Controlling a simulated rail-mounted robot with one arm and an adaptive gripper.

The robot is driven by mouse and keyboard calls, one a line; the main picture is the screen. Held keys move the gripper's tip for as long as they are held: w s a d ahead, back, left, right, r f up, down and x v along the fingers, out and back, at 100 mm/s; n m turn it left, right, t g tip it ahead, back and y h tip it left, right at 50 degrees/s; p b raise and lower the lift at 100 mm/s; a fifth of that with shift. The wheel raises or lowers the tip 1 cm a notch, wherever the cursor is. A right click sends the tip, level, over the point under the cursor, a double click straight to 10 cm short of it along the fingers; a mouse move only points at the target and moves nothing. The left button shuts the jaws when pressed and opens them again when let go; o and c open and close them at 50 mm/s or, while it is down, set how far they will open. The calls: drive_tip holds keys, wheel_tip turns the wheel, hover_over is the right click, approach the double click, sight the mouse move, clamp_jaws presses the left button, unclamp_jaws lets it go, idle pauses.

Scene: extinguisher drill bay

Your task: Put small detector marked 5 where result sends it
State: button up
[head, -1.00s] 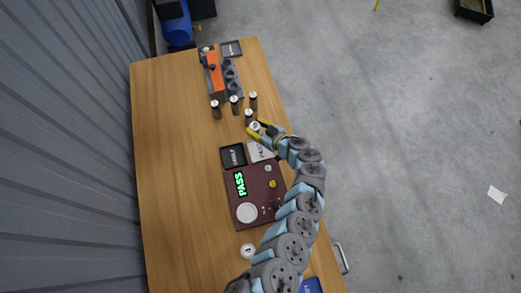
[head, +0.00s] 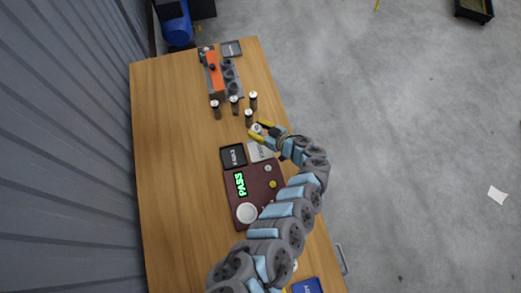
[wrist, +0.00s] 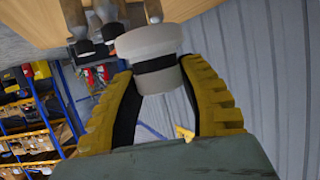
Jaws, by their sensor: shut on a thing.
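My gripper (head: 261,131) is shut on a small white round detector (head: 257,128), held above the table near the bottle-like items. In the wrist view the detector (wrist: 150,45) is white with a dark band, gripped between the yellow fingers (wrist: 160,100); its number is not readable. The brown test board (head: 262,192) shows a green PASS display (head: 240,184) and has a round white pad (head: 246,212). A black tray (head: 233,165) and a pale tray (head: 262,157) sit at the board's far edge, near my gripper. Their labels are too small to read surely.
Several dark bottle-like items with pale tops (head: 234,105) stand just beyond my gripper. Behind them are an orange-and-grey rack (head: 215,75) and a dark tray (head: 231,48). A blue item (head: 308,286) lies at the near edge. The table's left side is clear.

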sight(261, 135)
drive_tip(key=shift+s+d+f+n+g+y, duration=0.15)
drive_tip(key=shift+s+d+f+n+g, duration=0.05)
drive_tip(key=shift+d+f+n+g, duration=0.2)
drive_tip(key=shift+s+d+f+n+g+y, duration=0.2)
drive_tip(key=shift+d+f+g, duration=0.1)
drive_tip(key=shift+f, duration=0.15)
idle(1.6)
drive_tip(key=shift+a, duration=0.1)
drive_tip(key=shift+r, duration=0.1)
drive_tip(key=shift+s+d, duration=0.15)
drive_tip(key=shift+d, duration=0.1)
idle(0.9)
drive_tip(key=shift+s+f+n+y, duration=0.2)
drive_tip(key=shift+f+n+y, duration=0.05)
drive_tip(key=shift+f+n, duration=0.05)
drive_tip(key=shift+g, duration=0.3)
drive_tip(key=shift+s+d+b, duration=0.1)
drive_tip(key=shift+b, duration=0.2)
drive_tip(key=shift+s+d+f, duration=0.1)
